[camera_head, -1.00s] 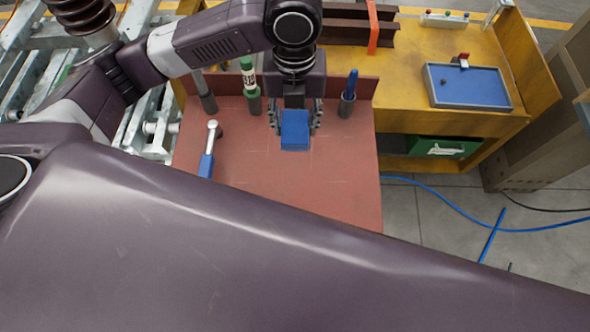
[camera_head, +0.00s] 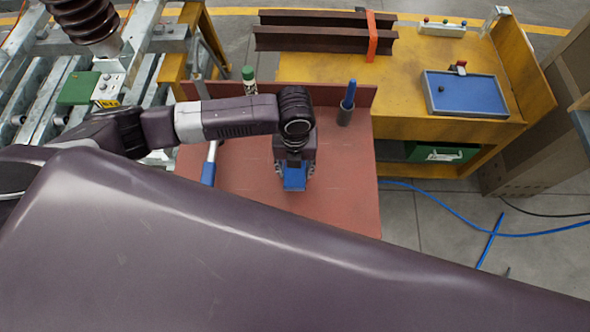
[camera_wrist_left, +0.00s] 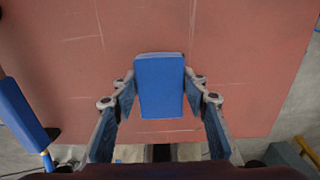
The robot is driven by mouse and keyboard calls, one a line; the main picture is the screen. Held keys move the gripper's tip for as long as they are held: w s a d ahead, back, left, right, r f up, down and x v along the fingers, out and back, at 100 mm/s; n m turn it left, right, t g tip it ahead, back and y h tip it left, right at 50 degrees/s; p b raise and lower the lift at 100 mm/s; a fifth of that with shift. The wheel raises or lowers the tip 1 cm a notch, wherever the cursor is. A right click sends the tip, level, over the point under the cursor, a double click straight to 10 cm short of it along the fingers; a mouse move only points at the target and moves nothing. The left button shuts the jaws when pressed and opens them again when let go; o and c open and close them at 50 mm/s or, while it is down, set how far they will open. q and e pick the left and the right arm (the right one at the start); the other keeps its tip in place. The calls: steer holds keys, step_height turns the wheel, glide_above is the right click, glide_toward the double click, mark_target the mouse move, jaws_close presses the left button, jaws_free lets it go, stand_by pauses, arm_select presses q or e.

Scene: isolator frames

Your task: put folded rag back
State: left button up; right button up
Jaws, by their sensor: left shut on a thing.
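The folded rag (camera_head: 294,184) is a small blue block over the reddish board (camera_head: 342,185). It also shows in the left wrist view (camera_wrist_left: 160,85), between the two fingers. My left gripper (camera_head: 294,172) is shut on the rag, one finger at each long side. I cannot tell whether the rag touches the board or hangs just above it. My right gripper is not in view.
A blue-handled tool (camera_head: 208,173) lies left of my gripper. A green-capped bottle (camera_head: 249,80) and a blue marker in a grey holder (camera_head: 346,108) stand at the board's back. A yellow workbench (camera_head: 400,90) with a blue tray (camera_head: 465,93) is behind.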

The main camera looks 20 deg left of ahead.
mark_target(295, 170)
arm_select(q)
steer(key=shift+f, duration=0.9)
steer(key=shift+f, duration=0.1)
steer(key=o, duration=1.3)
step_height(295, 170, up, 12)
steer(key=shift+r+b, duration=0.15)
steer(key=shift+b, duration=0.8)
